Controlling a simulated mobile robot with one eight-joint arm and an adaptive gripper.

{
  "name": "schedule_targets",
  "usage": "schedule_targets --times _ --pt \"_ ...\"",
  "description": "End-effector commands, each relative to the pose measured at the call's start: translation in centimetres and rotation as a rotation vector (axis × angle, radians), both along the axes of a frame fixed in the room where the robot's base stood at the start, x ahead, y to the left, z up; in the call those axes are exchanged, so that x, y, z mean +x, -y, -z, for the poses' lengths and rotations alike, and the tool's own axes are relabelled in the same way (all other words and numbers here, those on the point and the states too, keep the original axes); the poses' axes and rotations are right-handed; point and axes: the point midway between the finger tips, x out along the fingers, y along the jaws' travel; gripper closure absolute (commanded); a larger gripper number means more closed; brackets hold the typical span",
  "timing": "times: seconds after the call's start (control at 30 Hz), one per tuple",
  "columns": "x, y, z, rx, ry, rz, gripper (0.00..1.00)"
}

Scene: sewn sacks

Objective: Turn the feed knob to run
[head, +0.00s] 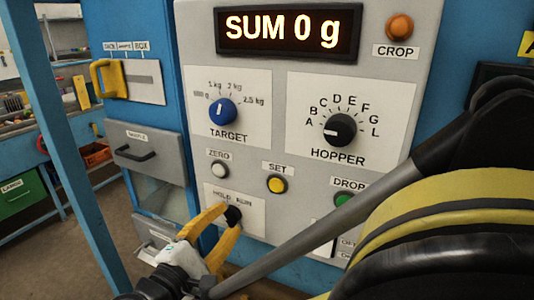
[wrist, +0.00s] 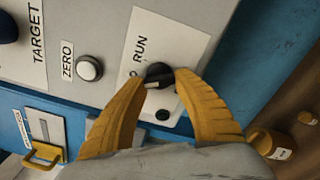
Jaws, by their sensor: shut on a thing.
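The feed knob (head: 233,215) is a small black knob on a white plate marked HOLD and RUN, low on the grey control panel. In the wrist view the knob (wrist: 159,73) sits between the two yellow fingertips. My gripper (head: 229,221) is shut on it; the gripper (wrist: 160,78) in the wrist view has one finger on each side. A pale pointer mark shows on the knob's lower left there, away from the RUN word. The HOLD word is mostly hidden by a finger in that view.
The display (head: 288,32) reads SUM 0 g. The TARGET knob (head: 222,111), HOPPER knob (head: 340,129), white ZERO button (head: 220,170), yellow SET button (head: 277,184) and green DROP button (head: 344,200) are nearby. A blue post (head: 66,130) stands at left.

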Motion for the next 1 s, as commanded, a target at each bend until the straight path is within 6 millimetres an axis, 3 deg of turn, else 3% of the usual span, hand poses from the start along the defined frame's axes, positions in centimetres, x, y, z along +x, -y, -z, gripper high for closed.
schedule_targets --times 0.47,1.0 --pt "0.05 -0.01 -0.07 0.091 0.039 0.0 0.94" --pt "0.06 -0.03 -0.27 0.529 0.22 0.0 0.94"
